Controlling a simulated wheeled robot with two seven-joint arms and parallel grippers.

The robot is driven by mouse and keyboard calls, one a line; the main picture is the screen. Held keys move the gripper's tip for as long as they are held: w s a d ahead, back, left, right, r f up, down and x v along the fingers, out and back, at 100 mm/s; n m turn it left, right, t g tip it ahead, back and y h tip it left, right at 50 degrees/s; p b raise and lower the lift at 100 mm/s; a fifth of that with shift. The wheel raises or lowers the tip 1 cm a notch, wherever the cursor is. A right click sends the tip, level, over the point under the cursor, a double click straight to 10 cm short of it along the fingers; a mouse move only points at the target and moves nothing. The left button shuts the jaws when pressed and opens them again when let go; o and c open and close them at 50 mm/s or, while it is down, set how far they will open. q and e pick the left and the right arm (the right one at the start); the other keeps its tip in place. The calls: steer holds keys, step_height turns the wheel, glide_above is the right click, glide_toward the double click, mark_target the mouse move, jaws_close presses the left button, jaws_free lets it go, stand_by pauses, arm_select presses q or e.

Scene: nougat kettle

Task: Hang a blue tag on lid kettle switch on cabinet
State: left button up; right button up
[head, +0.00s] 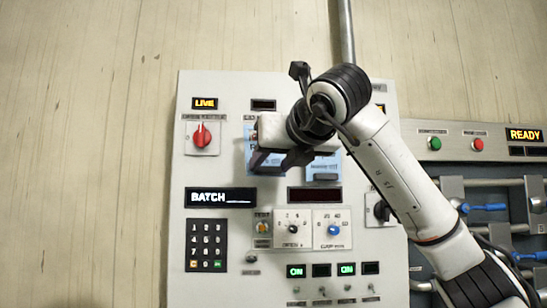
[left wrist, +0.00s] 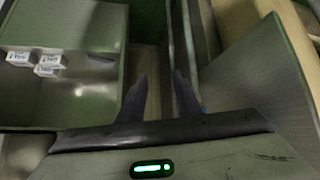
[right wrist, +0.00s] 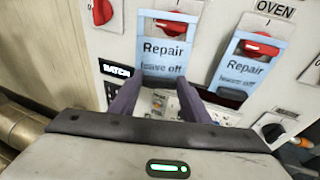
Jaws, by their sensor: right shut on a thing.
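In the right wrist view, my right gripper (right wrist: 152,100) is shut on the lower part of a blue tag (right wrist: 165,62) reading "Repair leave off". A red switch handle (right wrist: 176,24) shows through that tag's upper opening; I cannot tell whether the tag rests on it. A second blue tag (right wrist: 236,71) is at the red switch (right wrist: 262,44) under the "OVEN" label. In the head view, my right gripper (head: 275,160) is at the white cabinet (head: 215,285), and my arm hides part of both tags. My left gripper (left wrist: 160,98) is open and empty in the left wrist view.
A red switch without a tag (head: 202,135) is at the panel's upper left. A keypad (head: 207,245), dials and toggles lie below. Pipes and blue-handled valves (head: 490,208) are at the right. Small white boxes (left wrist: 47,66) sit in a green container (left wrist: 115,40).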

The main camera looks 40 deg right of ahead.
mark_target(273, 166)
steer(key=shift+w+d+f+p, duration=0.1)
steer(key=shift+w+d+p, duration=0.1)
steer(key=shift+w+d, duration=0.25)
steer(key=shift+w+d+p, duration=0.15)
steer(key=shift+w+d, duration=0.1)
steer(key=shift+w, duration=0.4)
steer(key=shift+w+d+f, duration=0.1)
steer(key=o, duration=0.9)
steer(key=shift+c, duration=0.2)
steer(key=o, duration=0.5)
steer(key=shift+w+f, duration=0.1)
steer(key=shift+w, duration=0.05)
steer(key=shift+o, duration=0.2)
steer(key=b+v, duration=0.1)
steer(key=v, duration=0.9)
steer(key=shift+s+b, duration=0.25)
steer(key=shift+b, duration=0.05)
